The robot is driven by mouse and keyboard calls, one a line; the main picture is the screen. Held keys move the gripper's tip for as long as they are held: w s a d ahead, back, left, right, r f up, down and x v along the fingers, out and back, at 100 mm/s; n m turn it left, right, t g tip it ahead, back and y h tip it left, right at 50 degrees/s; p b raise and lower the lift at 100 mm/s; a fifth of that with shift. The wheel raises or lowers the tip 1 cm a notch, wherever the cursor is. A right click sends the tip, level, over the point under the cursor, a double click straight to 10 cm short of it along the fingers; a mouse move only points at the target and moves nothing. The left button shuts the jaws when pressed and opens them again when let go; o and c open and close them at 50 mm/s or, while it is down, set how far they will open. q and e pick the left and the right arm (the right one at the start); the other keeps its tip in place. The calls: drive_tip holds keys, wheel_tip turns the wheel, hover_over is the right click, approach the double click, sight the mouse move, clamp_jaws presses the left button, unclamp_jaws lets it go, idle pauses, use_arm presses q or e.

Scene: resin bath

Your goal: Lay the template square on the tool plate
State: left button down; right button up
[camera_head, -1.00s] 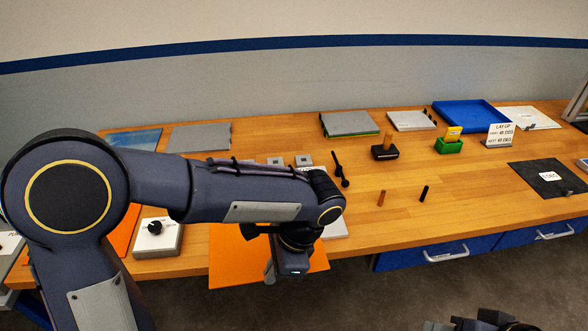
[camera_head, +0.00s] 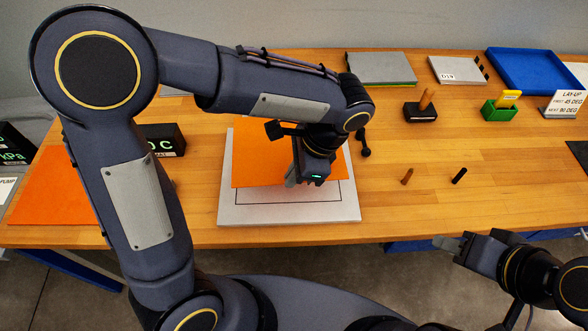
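The tool plate (camera_head: 228,205) is a light grey square with a thin dark outline, lying flat near the table's front edge. The orange sheet, which I take as the template (camera_head: 260,165), is over the plate's back and middle. I cannot tell whether the sheet touches the plate. My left gripper (camera_head: 293,180) is at the sheet's front edge and appears shut on it; its fingertips are partly hidden. My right gripper (camera_head: 443,243) is off the front of the table, away from the plate; its finger gap is unclear.
A second orange sheet (camera_head: 55,195) lies at the table's left. A black display box (camera_head: 165,140) stands left of the plate. A blue tray (camera_head: 535,75) and a green holder (camera_head: 498,110) are at back right. Table right of the plate is mostly clear.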

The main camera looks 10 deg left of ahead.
use_arm(q)
drive_tip(key=shift+f+b, duration=1.8)
drive_tip(key=shift+f, duration=0.75)
drive_tip(key=shift+p, duration=0.3)
drive_tip(key=shift+f, duration=0.2)
drive_tip(key=shift+f+b, duration=1.85)
drive_tip(key=shift+f, duration=0.45)
drive_tip(key=c, duration=1.5)
unclamp_jaws()
drive_tip(key=shift+c, duration=0.2)
